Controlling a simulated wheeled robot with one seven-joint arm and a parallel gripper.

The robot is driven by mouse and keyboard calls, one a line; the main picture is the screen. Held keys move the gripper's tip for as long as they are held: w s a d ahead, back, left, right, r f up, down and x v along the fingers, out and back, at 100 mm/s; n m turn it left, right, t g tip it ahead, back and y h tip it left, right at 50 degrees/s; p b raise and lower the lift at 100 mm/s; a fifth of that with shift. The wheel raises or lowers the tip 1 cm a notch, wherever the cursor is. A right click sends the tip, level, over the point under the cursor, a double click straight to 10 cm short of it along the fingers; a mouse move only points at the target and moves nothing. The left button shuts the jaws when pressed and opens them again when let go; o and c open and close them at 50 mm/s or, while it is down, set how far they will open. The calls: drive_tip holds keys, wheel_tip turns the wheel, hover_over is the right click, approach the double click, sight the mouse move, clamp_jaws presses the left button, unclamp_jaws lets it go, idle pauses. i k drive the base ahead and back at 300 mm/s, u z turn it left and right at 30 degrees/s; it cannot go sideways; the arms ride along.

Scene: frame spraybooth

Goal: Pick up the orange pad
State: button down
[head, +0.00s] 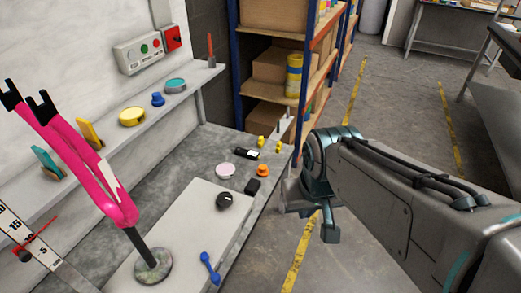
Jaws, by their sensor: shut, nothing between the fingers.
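A small round orange piece (263,170), the only orange thing of pad size that I see, lies on the grey worktop near its right edge. Its fine shape is too small to tell. My gripper (330,234) is to the right of the worktop, over the floor, pointing down. It is shut and empty, and stands apart from the orange piece. Part of it is hidden by my own arm.
Near the orange piece are a black block (252,186), a pinkish-white disc (225,169) and small yellow pieces (252,147). A black knob (226,201) and a blue dumbbell-shaped piece (210,268) lie on a pale board (180,220). A pink frame (85,165) stands left. Shelving (237,60) rises behind.

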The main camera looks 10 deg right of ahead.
sight(263, 171)
drive_tip(key=z, duration=0.3)
drive_tip(key=k, duration=0.95)
drive_tip(key=z, duration=1.1)
drive_tip(key=i, duration=1.55)
drive_tip(key=u, duration=0.25)
drive_tip(key=i, duration=1.45)
drive_tip(key=u, duration=0.7)
